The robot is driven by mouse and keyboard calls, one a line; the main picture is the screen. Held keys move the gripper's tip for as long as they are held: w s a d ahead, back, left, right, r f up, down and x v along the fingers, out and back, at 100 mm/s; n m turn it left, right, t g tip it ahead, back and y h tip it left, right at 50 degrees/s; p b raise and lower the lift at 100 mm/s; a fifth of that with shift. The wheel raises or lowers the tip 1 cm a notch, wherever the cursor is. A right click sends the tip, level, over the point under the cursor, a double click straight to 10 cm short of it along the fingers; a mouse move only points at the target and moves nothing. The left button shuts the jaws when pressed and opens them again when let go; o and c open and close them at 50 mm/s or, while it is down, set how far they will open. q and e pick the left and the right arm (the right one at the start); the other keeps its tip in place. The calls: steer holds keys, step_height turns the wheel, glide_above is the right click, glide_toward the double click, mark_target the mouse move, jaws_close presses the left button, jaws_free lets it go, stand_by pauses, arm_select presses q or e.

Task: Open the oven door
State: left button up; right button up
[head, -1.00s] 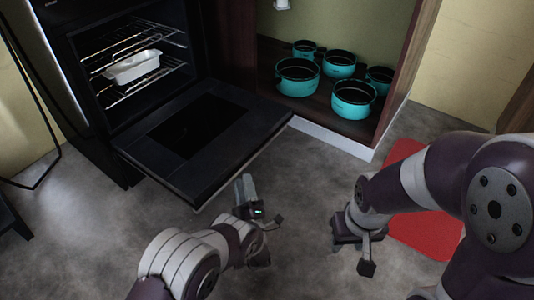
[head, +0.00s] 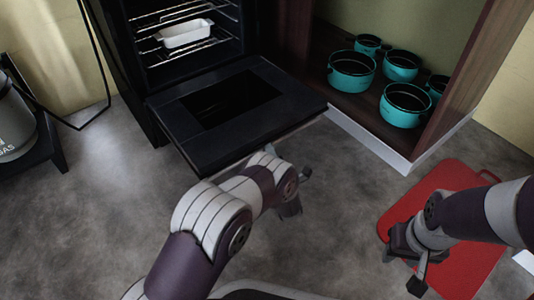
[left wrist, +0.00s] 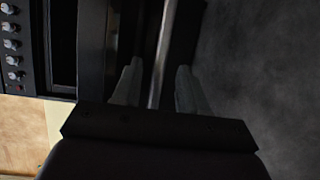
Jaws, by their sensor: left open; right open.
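The black oven (head: 140,60) stands at the upper left in the head view. Its door (head: 290,95) is swung down, open and roughly level, with the handle bar (head: 300,128) along its front edge. In the left wrist view my left gripper (left wrist: 157,80) is open, with one finger on each side of the metal handle bar (left wrist: 165,45). Contact cannot be told. In the head view my own arm mostly hides that gripper at the door's front edge. My right gripper (head: 403,268) is open and empty, over the red mat's near left part.
A white dish (head: 185,34) sits on the oven rack. Several teal pots (head: 352,72) stand in the open cabinet (head: 440,125) right of the door. A red mat (head: 455,185) lies on the floor. A gas canister (head: 12,125) is at far left. Floor left of my arm is clear.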

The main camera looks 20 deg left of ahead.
mark_target(264, 125)
arm_select(q)
steer(key=x, duration=0.1)
steer(key=b+x, duration=0.1)
steer(key=x, duration=0.1)
steer(key=shift+f, duration=0.25)
steer(key=shift+w+a+r+b, duration=0.25)
steer(key=shift+w+b, duration=0.05)
steer(key=shift+w, duration=0.1)
jaws_close()
steer(key=shift+n+g+h, duration=0.3)
steer(key=shift+g+h, duration=0.3)
steer(key=shift+g, duration=0.2)
steer(key=r+p, duration=1.1)
steer(key=p, duration=0.1)
steer(key=shift+w+a+r, duration=0.2)
steer(key=shift+w+r, duration=0.05)
steer(key=shift+r, duration=0.15)
steer(key=shift+a+r, duration=0.1)
steer(key=shift+r, duration=0.05)
arm_select(e)
step_height(264, 125, up, 10)
steer(key=shift+f, duration=0.2)
arm_select(q)
jaws_free()
